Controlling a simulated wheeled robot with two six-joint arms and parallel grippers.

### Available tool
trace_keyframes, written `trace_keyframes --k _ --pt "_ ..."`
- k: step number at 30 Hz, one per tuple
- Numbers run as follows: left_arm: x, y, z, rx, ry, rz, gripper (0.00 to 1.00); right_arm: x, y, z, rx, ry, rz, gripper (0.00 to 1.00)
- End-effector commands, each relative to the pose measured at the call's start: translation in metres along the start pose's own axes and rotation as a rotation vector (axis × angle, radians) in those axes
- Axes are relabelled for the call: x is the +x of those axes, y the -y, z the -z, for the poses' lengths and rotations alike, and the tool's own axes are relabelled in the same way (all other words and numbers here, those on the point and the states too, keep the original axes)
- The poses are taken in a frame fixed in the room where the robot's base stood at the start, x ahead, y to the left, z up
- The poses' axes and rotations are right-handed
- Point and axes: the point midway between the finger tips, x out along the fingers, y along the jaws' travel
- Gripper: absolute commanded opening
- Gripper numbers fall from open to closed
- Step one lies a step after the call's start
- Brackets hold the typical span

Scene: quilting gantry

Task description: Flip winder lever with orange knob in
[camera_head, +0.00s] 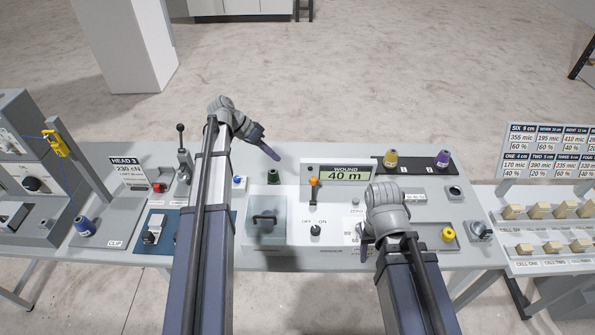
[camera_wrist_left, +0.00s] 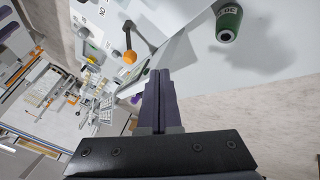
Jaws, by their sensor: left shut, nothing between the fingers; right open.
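The winder lever's orange knob (camera_head: 314,181) stands on the panel just below the "WOUND 40 m" display in the head view, on a short dark lever. In the left wrist view the orange knob (camera_wrist_left: 130,57) shows at the end of a dark lever arm, beyond the fingertips and left of them. My left gripper (camera_head: 271,153) is shut and empty, above the panel's back edge, up and left of the knob and apart from it. Its closed fingers show in the left wrist view (camera_wrist_left: 158,75). My right gripper (camera_head: 363,243) is low over the panel, right of the OFF/ON switch; its fingers are partly hidden by its wrist.
A green spool (camera_head: 273,176) stands left of the lever; it also shows in the left wrist view (camera_wrist_left: 228,22). The display (camera_head: 344,175) rises behind the knob.

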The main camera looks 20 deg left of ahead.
Motion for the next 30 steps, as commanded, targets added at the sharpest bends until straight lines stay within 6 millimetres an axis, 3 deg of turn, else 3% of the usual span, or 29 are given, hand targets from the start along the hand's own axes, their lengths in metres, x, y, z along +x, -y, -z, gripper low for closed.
trace_keyframes --k 20,24,30 --pt "0.104 0.002 -0.003 0.001 0.001 0.0 0.0 0.085 0.008 0.005 -0.004 0.0 -0.001 0.5" --pt "0.105 -0.021 0.002 0.001 0.002 -0.001 0.0 0.074 0.007 0.004 -0.004 0.0 -0.001 0.5" --pt "0.11 -0.035 0.004 0.001 0.001 0.0 0.0 0.071 0.007 0.004 -0.004 0.0 -0.001 0.5"
